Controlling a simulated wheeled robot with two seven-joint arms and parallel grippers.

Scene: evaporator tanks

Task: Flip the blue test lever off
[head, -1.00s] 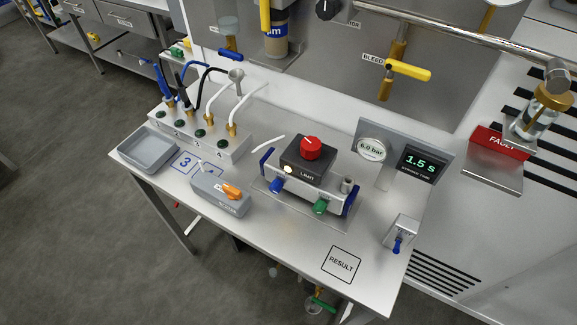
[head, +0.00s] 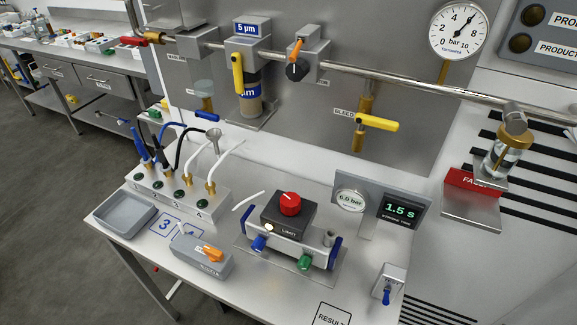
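The blue test lever (head: 386,296) is on a small grey switch box (head: 389,283) at the right front of the steel bench. The lever hangs downward from the box. The word on the plate above it is too small to read surely. Neither of my grippers shows in the head view, and nothing touches the lever.
A test unit (head: 290,231) with a red knob (head: 290,204) stands mid-bench, left of the lever. A display (head: 401,210) reading 1.5 s stands behind the lever. A pressure gauge (head: 462,31) and a yellow bleed handle (head: 377,122) are above. The RESULT square (head: 331,316) is bare.

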